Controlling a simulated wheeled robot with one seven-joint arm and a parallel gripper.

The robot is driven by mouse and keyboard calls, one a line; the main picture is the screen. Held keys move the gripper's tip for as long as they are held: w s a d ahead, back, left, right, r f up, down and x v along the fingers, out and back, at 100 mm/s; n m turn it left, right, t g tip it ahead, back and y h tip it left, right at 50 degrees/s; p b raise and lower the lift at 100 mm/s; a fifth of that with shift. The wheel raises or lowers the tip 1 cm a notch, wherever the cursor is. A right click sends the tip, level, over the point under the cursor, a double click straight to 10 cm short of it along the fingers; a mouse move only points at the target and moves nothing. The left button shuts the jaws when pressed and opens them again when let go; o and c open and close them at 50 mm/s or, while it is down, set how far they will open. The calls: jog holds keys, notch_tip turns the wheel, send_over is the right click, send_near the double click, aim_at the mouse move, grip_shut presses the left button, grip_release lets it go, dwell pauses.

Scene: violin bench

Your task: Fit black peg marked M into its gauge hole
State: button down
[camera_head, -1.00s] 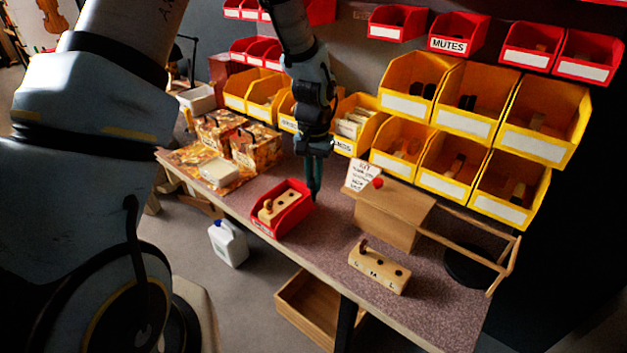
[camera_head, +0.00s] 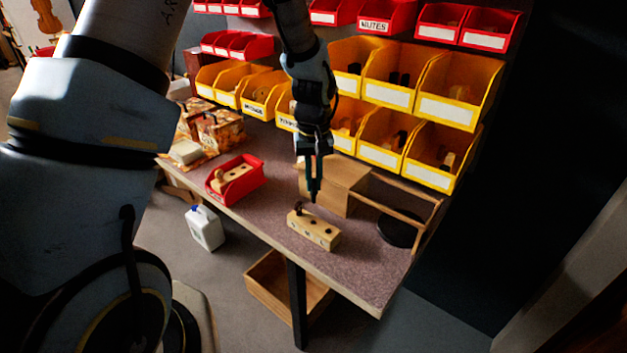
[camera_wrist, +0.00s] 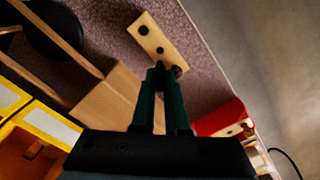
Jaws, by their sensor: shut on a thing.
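The pale wooden gauge block (camera_head: 325,236) lies on the bench and has dark holes along its top. A dark brown peg (camera_head: 298,208) stands at its left end. My gripper (camera_head: 314,198) points down just above and behind the block. In the wrist view my gripper (camera_wrist: 160,78) is shut on a small dark thing (camera_wrist: 160,67), apparently the black peg; its M mark cannot be read. The gauge block (camera_wrist: 152,40) lies beyond the fingertips there, with two holes clear and a dark peg top (camera_wrist: 176,71) at its near end. Whether the held peg touches the block cannot be told.
A red bin (camera_head: 250,189) holding another holed wooden block stands to the left. A wooden box (camera_head: 345,180) is close behind the gauge block, with a wooden rail and black disc (camera_head: 398,232) to its right. Yellow bins (camera_head: 446,108) line the back. The bench's front edge is near.

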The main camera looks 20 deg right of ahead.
aim_at(314, 200)
jog(key=shift+f, duration=0.1)
jog(key=shift+f+b, duration=1.9)
jog(key=shift+f, duration=0.95)
jog(key=shift+f+b, duration=1.2)
jog(key=shift+f, duration=0.95)
jog(key=c, duration=0.8)
grip_release()
jog(key=shift+c, duration=0.2)
notch_tip(314, 200, up, 11)
jog(key=shift+f+b, duration=0.1)
jog(key=shift+b, duration=0.95)
